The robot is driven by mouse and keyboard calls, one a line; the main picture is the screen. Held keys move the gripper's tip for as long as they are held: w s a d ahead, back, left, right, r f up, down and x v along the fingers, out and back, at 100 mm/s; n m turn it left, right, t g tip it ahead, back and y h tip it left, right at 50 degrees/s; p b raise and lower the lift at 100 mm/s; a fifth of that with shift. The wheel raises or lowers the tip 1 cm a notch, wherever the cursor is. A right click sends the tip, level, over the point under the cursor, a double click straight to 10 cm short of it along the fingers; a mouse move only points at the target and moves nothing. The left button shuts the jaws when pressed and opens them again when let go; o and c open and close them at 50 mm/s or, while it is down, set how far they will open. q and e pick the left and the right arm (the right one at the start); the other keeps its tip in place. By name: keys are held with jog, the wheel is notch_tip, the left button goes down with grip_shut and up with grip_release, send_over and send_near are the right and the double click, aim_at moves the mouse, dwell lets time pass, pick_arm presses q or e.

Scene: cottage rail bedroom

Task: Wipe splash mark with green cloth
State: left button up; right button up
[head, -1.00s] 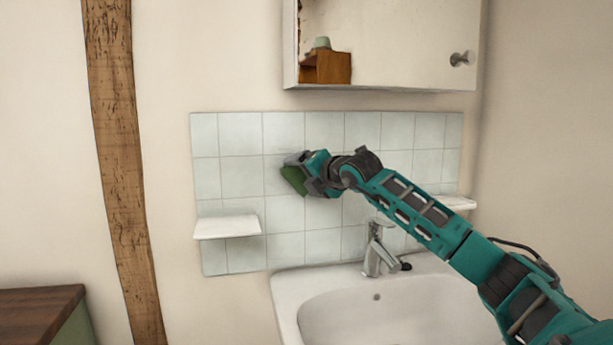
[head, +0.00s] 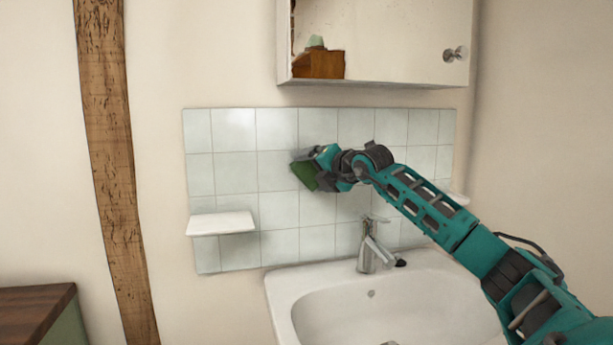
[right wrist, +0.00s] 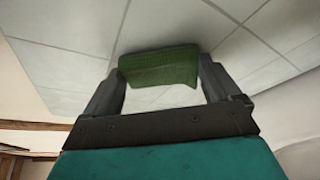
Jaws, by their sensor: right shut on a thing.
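The green cloth (head: 304,175) is held at the tiled splashback, about the middle of its height. My right gripper (head: 316,167) is shut on the cloth. In the right wrist view the cloth (right wrist: 160,67) spans between the two fingers, close against the pale tiles; whether it touches them I cannot tell for certain. The tiled splashback (head: 235,172) has pale tiles with grey joints. I cannot make out a splash mark; the cloth and gripper hide part of the tiles. My left gripper is not in view.
A white sink (head: 290,310) with a chrome tap (head: 372,248) lies below the arm. A small white shelf (head: 222,224) juts out at left. A mirrored cabinet (head: 395,45) hangs above. A wood-topped unit (head: 35,310) stands at lower left.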

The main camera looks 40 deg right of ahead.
aim_at(296, 168)
jog(key=shift+w+r, duration=0.1)
jog(key=shift+w+a, duration=0.5)
jog(key=shift+a, duration=0.3)
jog(key=shift+w+a, duration=0.45)
jog(key=shift+a, duration=0.3)
jog(key=shift+r, duration=0.35)
jog(key=shift+s+d, duration=0.1)
jog(key=shift+d, duration=0.2)
jog(key=shift+s+d+b, duration=0.2)
jog(key=shift+s+d, duration=0.15)
jog(key=shift+d, duration=0.2)
jog(key=shift+s+d+b, duration=0.2)
jog(key=shift+s+d, duration=0.1)
jog(key=shift+d, duration=0.2)
jog(key=shift+w+a, duration=0.4)
jog(key=shift+a, duration=0.35)
jog(key=shift+w+a, duration=0.4)
jog(key=shift+a, duration=0.3)
